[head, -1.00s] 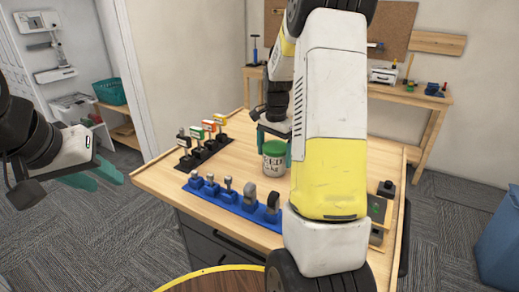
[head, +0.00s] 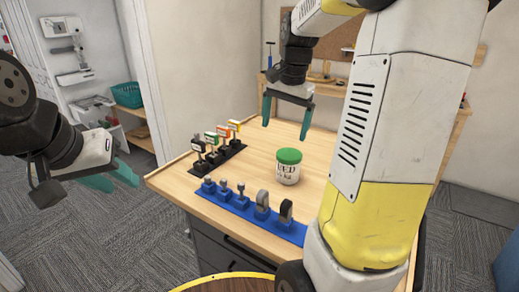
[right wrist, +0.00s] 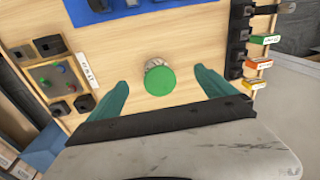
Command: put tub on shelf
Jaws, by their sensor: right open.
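The tub (head: 288,172) is white with dark lettering and a green lid. It stands upright on the wooden table, behind the blue tool rack; its lid also shows in the right wrist view (right wrist: 160,80). My right gripper (head: 286,123) is open and empty, above and behind the tub, not touching it. In the right wrist view its teal fingers stand apart on either side of the lid. My left gripper (head: 118,183) is at the left, away from the table, with its fingers apart and nothing between them. A shelf unit (head: 128,92) with a teal basket stands at the back left.
The blue rack (head: 250,212) with several tools lies along the front of the table (head: 250,165). A black rack (head: 217,158) with coloured labelled items is at the left. A wooden bench (head: 325,86) stands at the back. My right arm hides the table's right side.

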